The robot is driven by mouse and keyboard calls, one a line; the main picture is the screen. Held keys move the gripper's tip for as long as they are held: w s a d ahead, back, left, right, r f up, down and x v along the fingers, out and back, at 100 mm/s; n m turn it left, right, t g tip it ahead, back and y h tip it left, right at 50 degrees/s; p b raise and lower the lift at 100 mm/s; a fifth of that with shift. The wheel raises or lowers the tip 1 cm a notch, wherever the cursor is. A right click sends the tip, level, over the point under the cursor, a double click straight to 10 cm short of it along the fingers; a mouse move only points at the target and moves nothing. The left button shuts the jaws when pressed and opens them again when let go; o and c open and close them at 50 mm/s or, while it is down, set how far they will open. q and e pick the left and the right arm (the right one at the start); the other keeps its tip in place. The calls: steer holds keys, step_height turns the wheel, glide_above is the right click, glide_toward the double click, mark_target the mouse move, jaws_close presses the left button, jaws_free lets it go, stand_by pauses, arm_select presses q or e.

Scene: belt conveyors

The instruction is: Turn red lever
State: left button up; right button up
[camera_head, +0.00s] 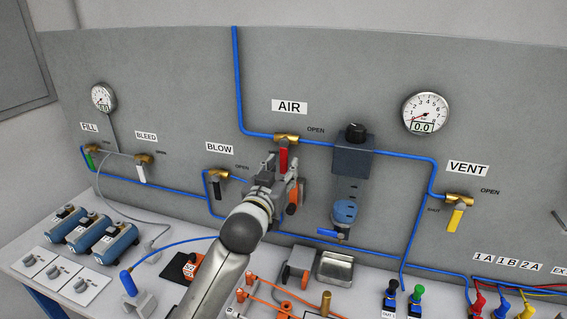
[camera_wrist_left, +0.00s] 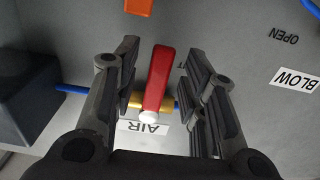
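The red lever (camera_head: 283,157) hangs down from the brass valve (camera_head: 287,138) under the AIR label (camera_head: 289,106) on the grey panel. My left gripper (camera_head: 284,169) is at the lever, over its lower part. In the left wrist view, which is upside down, the red lever (camera_wrist_left: 157,80) stands between the two dark fingers of the left gripper (camera_wrist_left: 159,72). A gap shows on each side of it, so the gripper is open around the lever. Whether the fingers reach past the lever in depth is hard to tell. My right gripper is not in view.
A filter-regulator (camera_head: 352,155) stands out from the panel right of the gripper. The BLOW valve's black lever (camera_head: 216,189) is close on the left. Blue pipes (camera_head: 238,80) run along the panel. A bench (camera_head: 130,285) with fittings and a metal tray (camera_head: 334,269) lies below.

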arm_select(q)
steer(key=shift+x, duration=0.9)
jaws_close()
